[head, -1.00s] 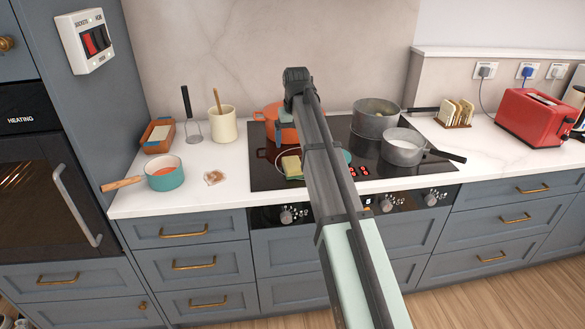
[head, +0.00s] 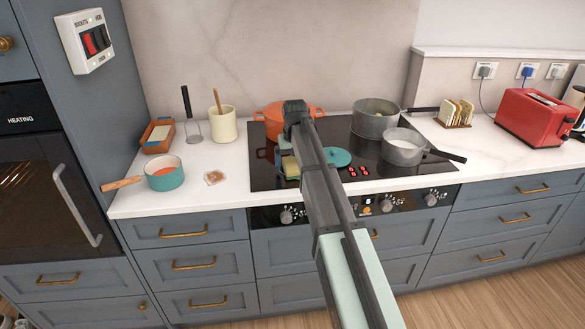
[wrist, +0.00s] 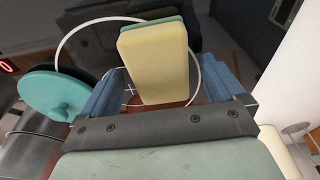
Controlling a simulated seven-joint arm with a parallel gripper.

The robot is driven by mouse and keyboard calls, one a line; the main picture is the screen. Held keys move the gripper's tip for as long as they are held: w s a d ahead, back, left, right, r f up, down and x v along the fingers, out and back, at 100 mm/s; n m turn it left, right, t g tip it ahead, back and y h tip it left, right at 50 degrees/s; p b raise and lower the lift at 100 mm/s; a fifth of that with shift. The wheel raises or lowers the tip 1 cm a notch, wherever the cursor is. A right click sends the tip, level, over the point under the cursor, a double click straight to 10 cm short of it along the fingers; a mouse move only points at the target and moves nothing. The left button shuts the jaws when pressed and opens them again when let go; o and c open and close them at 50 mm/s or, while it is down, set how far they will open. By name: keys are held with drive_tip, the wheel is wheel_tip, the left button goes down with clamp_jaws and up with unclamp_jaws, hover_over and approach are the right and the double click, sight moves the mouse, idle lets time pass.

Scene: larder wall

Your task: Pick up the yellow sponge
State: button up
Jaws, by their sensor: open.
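The yellow sponge (head: 289,164) is on the black hob near its front left, partly hidden by my gripper in the head view. In the wrist view the sponge (wrist: 157,65) is a pale yellow block with a green layer on its far edge. My gripper (wrist: 160,82) is open, with a blue finger on each side of the sponge's near part. Gaps show between the sponge and both fingers. In the head view my gripper (head: 286,155) is low over the hob at the sponge.
A teal disc (head: 337,157) lies close right of my gripper; it also shows in the wrist view (wrist: 52,93). An orange pot (head: 270,113) stands behind. Two grey pans (head: 403,151) stand to the right. Clear white counter (head: 225,160) lies left of the hob.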

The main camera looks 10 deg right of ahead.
sight(292, 163)
drive_tip(key=shift+f, duration=0.45)
drive_tip(key=shift+c, duration=0.2)
drive_tip(key=c, duration=1)
drive_tip(key=shift+r, duration=0.15)
wheel_tip(292, 163, up, 10)
drive_tip(key=shift+f, duration=0.1)
